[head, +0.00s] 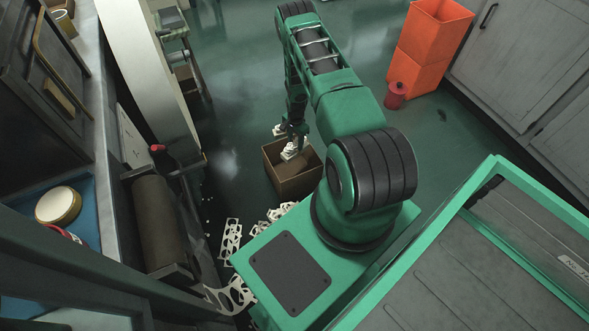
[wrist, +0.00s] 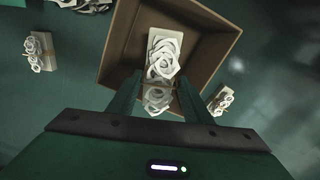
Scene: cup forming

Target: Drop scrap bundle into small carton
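The small carton (head: 285,188) is an open brown box on the green floor, below my gripper. In the wrist view the carton (wrist: 118,40) opens behind the fingers. My gripper (head: 294,143) points down over the carton's far part. The scrap bundle (head: 291,154), a white stack of ring-shaped offcuts, is at its fingertips. In the wrist view my gripper (wrist: 158,80) has the bundle (wrist: 164,52) between its fingers, in front of the carton's inside. It looks larger than the floor bundles, so it is nearer the camera. Finger contact is partly hidden.
Other tied bundles lie on the floor left (wrist: 40,52) and right (wrist: 222,100) of the carton. Loose white perforated scrap (head: 230,240) lies by the machine at left.

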